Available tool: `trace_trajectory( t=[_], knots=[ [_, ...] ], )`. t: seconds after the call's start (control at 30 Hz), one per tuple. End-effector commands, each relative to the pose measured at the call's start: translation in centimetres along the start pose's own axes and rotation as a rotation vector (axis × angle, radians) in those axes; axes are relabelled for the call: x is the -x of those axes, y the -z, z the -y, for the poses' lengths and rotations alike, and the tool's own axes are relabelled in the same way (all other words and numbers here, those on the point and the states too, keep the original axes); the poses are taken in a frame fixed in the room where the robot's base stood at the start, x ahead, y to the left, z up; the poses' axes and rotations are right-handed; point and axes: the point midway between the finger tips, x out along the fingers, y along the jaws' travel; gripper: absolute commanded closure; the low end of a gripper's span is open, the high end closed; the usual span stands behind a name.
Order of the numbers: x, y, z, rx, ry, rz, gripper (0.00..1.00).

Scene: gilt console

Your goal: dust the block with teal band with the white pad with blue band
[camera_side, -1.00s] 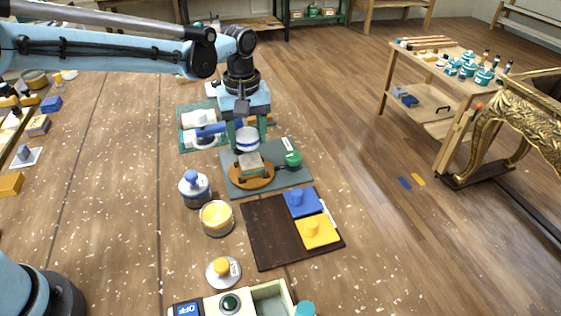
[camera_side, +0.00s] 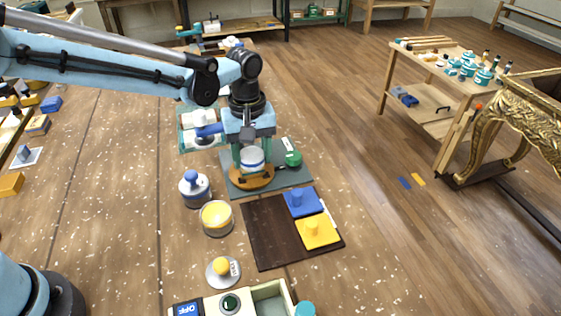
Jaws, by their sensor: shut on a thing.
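My gripper (camera_side: 252,152) is shut on the white pad with blue band (camera_side: 252,160), which sits between its two fingers. The pad is low over the round orange-brown stand (camera_side: 250,182), which lies on a grey-green mat (camera_side: 296,175). The block with teal band is hidden now behind the pad and fingers. I cannot tell whether the pad touches it.
A green knob (camera_side: 293,159) is on the mat's right. A blue-knobbed jar (camera_side: 194,188) and a yellow-filled jar (camera_side: 217,218) stand in front left. A dark board (camera_side: 267,236) holds blue (camera_side: 301,202) and yellow (camera_side: 317,232) pads.

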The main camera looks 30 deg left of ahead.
Motion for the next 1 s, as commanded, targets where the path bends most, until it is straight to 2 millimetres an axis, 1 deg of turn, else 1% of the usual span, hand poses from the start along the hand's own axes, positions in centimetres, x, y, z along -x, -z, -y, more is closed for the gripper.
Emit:
trace_trajectory(
  t=[0.1,0.2,0.77,1.0],
  knots=[
    [0.0,-0.9,0.0,-0.002,0.000,0.001,0.72],
    [0.0,0.0,0.0,0.001,0.000,0.001,0.72],
    [-0.1,3.5,0.1,0.001,0.000,0.000,0.73],
    [0.0,1.8,0.1,-0.002,0.000,0.000,0.73]
  ],
)
